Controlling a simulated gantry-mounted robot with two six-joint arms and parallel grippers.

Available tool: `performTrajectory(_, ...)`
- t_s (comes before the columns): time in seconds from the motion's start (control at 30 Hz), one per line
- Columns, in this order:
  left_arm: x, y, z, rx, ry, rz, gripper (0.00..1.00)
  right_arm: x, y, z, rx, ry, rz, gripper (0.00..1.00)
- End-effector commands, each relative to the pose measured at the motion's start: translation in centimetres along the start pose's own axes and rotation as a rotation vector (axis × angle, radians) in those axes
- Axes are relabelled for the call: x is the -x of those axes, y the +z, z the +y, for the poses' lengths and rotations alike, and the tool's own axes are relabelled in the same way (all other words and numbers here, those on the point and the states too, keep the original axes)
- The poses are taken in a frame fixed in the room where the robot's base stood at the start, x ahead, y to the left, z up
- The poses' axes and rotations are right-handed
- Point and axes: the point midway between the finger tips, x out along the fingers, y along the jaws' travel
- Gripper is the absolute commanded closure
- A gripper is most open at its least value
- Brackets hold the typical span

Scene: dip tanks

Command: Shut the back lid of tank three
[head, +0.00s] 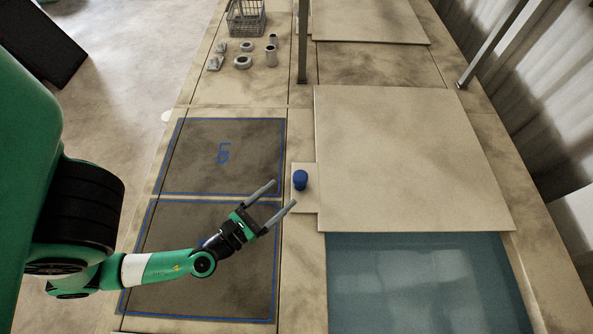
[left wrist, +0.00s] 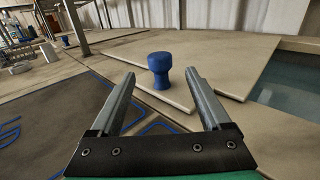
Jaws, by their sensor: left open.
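A flat beige lid (head: 410,155) lies beside the open, water-filled part of a tank (head: 425,285) in the head view. A small tab (head: 309,204) sticks out from its left side and carries an upright blue knob (head: 300,180). My left gripper (head: 285,192) is open and empty, its fingers pointing at the knob from the lower left. In the left wrist view the knob (left wrist: 160,70) appears between and beyond the fingertips, apart from them. I see no tank number. My right gripper is not in view.
Two dark blue-outlined areas (head: 222,157) lie left of the tank, one with blue lettering. A wire basket (head: 246,17) and several small grey parts (head: 243,62) stand farther back. Another beige panel (head: 370,18) lies at the top. Metal posts (head: 302,45) rise near the lid's far side.

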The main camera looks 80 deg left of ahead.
Motion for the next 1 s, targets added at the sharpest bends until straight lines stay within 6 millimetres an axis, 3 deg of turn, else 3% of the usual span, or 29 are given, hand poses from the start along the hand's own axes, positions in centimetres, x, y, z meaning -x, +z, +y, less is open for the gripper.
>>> performTrajectory(0.23,0.0,-0.1,0.1,0.000,0.002,0.006,0.19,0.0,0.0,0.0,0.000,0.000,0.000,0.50)
performTrajectory(0.47,-2.0,0.0,0.2,0.003,0.009,0.000,0.19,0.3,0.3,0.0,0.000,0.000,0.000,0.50)
performTrajectory(0.53,-2.8,-0.1,0.4,0.000,0.010,0.004,0.19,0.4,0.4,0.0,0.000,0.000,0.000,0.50)
performTrajectory(0.8,-9.2,0.2,0.2,0.001,0.003,0.004,0.19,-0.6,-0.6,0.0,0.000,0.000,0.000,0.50)
performTrajectory(1.0,-11.2,0.0,0.1,0.000,0.000,0.006,0.19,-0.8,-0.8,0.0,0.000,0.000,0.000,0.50)
